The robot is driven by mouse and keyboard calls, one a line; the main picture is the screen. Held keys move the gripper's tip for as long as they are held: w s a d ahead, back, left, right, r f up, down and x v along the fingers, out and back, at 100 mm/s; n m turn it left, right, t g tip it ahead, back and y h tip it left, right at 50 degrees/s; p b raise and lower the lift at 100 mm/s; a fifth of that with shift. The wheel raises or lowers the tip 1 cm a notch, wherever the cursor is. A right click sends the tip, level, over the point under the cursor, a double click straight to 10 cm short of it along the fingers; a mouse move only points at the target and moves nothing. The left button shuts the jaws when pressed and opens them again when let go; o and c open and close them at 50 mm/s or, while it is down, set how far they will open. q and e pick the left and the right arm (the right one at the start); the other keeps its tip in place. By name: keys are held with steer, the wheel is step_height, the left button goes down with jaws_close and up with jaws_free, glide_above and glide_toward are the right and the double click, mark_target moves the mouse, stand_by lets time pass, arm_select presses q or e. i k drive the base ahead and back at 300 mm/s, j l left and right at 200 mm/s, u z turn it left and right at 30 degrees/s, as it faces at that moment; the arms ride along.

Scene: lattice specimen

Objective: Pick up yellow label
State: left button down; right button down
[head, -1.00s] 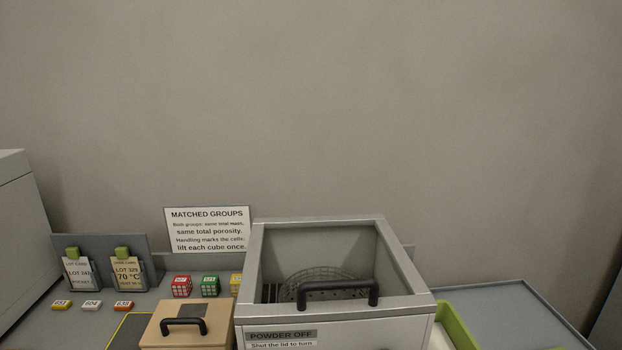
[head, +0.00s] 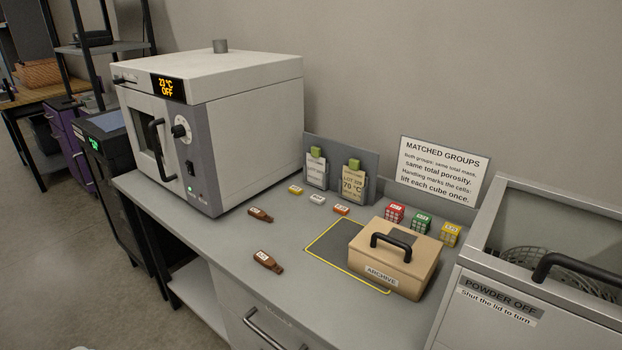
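The yellow label (head: 295,189) is a small flat block lying on the grey bench, to the right of the oven and in front of the card holder. A white label (head: 317,198) and an orange label (head: 341,210) lie in a row to its right.
A grey oven (head: 250,130) reading 23 °C OFF stands at left. Card holder (head: 366,161), red, green and yellow cubes (head: 421,222), tan archive box (head: 405,263) and powder machine (head: 500,270) stand to the right. Two brown tagged pieces (head: 266,261) lie on the bench (head: 215,240).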

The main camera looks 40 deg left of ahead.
mark_target(297, 190)
steer(key=u, duration=1.25)
